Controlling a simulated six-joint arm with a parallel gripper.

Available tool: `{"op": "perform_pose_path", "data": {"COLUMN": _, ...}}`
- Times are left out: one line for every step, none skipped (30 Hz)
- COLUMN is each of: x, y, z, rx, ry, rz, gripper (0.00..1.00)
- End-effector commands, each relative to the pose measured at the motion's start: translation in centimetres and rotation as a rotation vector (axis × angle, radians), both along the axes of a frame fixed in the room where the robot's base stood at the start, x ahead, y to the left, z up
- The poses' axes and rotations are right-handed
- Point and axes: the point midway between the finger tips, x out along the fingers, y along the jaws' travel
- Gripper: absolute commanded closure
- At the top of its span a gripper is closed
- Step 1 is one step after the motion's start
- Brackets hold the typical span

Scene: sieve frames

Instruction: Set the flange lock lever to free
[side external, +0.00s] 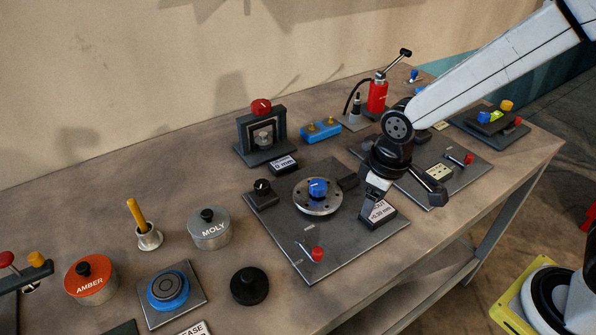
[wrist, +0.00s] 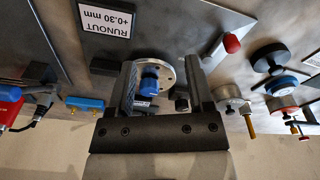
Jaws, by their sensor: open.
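A lever with a red knob (side external: 316,254) sits at the front of a dark square plate (side external: 285,235). Its thin arm runs left from the knob to a small pivot. Its red knob also shows in the wrist view (wrist: 232,43), right of my fingers. A round metal flange (side external: 318,207) with a blue knob (side external: 318,187) is on the same plate, behind the lever. My gripper (side external: 403,198) is open and empty, above the plate's right side and apart from the lever. In the wrist view the flange (wrist: 166,72) shows between its fingers. Markings by the lever are unreadable.
A runout readout (side external: 381,212) stands on the plate's right, and a black knob block (side external: 262,193) on its left. A second plate with another red-knobbed lever (side external: 467,158) lies to the right. The MOLY tin (side external: 209,230) and a black round-handled piece (side external: 249,286) stand left of the plate.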

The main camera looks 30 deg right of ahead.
Motion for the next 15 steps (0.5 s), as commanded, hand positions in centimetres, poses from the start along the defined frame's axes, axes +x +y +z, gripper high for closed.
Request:
{"op": "perform_pose_path", "data": {"x": 0.5, "y": 2.0, "z": -0.1, "rx": -0.007, "ry": 0.018, "rz": 0.068, "gripper": 0.33}}
{"op": "perform_pose_path", "data": {"x": 0.7, "y": 3.0, "z": -0.1, "rx": -0.012, "ry": 0.026, "rz": 0.103, "gripper": 0.33}}
{"op": "perform_pose_path", "data": {"x": 0.9, "y": 4.3, "z": -0.1, "rx": -0.018, "ry": 0.039, "rz": 0.148, "gripper": 0.33}}
{"op": "perform_pose_path", "data": {"x": 1.1, "y": 5.3, "z": -0.1, "rx": -0.021, "ry": 0.047, "rz": 0.181, "gripper": 0.33}}
{"op": "perform_pose_path", "data": {"x": 1.1, "y": 6.2, "z": -0.2, "rx": -0.026, "ry": 0.056, "rz": 0.211, "gripper": 0.33}}
{"op": "perform_pose_path", "data": {"x": 1.2, "y": 7.3, "z": -0.2, "rx": -0.031, "ry": 0.066, "rz": 0.248, "gripper": 0.33}}
{"op": "perform_pose_path", "data": {"x": 1.2, "y": 8.1, "z": -0.2, "rx": -0.035, "ry": 0.073, "rz": 0.275, "gripper": 0.33}}
{"op": "perform_pose_path", "data": {"x": 1.2, "y": 8.8, "z": -0.2, "rx": -0.038, "ry": 0.078, "rz": 0.298, "gripper": 0.33}}
{"op": "perform_pose_path", "data": {"x": 1.2, "y": 9.6, "z": -0.3, "rx": -0.043, "ry": 0.087, "rz": 0.324, "gripper": 0.33}}
{"op": "perform_pose_path", "data": {"x": 1.2, "y": 10.1, "z": -0.3, "rx": -0.045, "ry": 0.089, "rz": 0.341, "gripper": 0.33}}
{"op": "perform_pose_path", "data": {"x": 1.2, "y": 10.6, "z": -0.3, "rx": -0.047, "ry": 0.095, "rz": 0.356, "gripper": 0.33}}
{"op": "perform_pose_path", "data": {"x": 1.1, "y": 11.0, "z": -0.3, "rx": -0.050, "ry": 0.100, "rz": 0.371, "gripper": 0.33}}
{"op": "perform_pose_path", "data": {"x": 1.1, "y": 11.3, "z": -0.3, "rx": -0.051, "ry": 0.100, "rz": 0.380, "gripper": 0.33}}
{"op": "perform_pose_path", "data": {"x": 1.1, "y": 11.5, "z": -0.3, "rx": -0.052, "ry": 0.102, "rz": 0.387, "gripper": 0.33}}
{"op": "perform_pose_path", "data": {"x": 1.1, "y": 11.6, "z": -0.3, "rx": -0.053, "ry": 0.104, "rz": 0.392, "gripper": 0.33}}
